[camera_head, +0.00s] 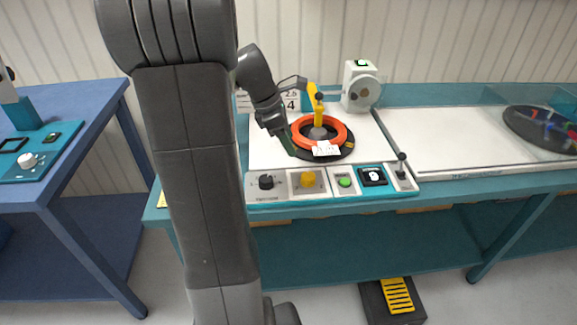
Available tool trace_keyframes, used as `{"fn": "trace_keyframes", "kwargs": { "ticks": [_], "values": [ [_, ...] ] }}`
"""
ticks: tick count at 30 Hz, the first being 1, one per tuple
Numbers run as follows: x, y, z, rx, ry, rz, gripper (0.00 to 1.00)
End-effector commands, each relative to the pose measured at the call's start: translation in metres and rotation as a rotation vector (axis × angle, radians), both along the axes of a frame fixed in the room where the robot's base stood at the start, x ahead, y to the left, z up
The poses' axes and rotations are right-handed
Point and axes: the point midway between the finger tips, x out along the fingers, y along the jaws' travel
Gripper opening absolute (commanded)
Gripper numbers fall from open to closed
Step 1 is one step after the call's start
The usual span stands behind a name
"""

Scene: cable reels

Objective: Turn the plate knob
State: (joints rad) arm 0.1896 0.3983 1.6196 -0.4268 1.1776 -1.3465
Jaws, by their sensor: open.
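A black round plate (341,151) carries an orange ring of cable (338,125) with a white label on the near side. A yellow post (319,112) stands at its middle. The front panel has a black rotary knob (266,182) and a yellow knob (308,180); its lettering is too small to read, so I cannot tell which is the plate knob. My gripper (289,146) is open at the left edge of the plate, above and behind the panel and apart from both knobs. Its fingers show small, and whether they touch the plate is unclear.
A green button (345,182), a black square switch (373,176) and a lever (402,168) sit to the right on the panel. A grey-white wheeled unit (361,88) stands behind. A clear-covered reel (543,128) is at right. A yellow-topped pedal (397,295) is on the floor.

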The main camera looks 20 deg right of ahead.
Motion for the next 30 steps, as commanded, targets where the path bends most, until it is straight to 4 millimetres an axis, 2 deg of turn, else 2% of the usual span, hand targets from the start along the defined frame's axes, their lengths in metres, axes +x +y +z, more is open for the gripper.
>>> {"fn": "trace_keyframes", "kwargs": {
  "ticks": [5,18,24,30],
  "values": [
    [-0.002,-0.008,-0.018,-0.001,0.006,0.002,0.59],
    [-0.011,-0.041,-0.101,0.001,0.004,0.0,0.59],
    [-0.012,-0.048,-0.121,0.001,0.003,0.001,0.59],
    [-0.013,-0.051,-0.126,0.0,0.001,0.002,0.59]
  ]
}}
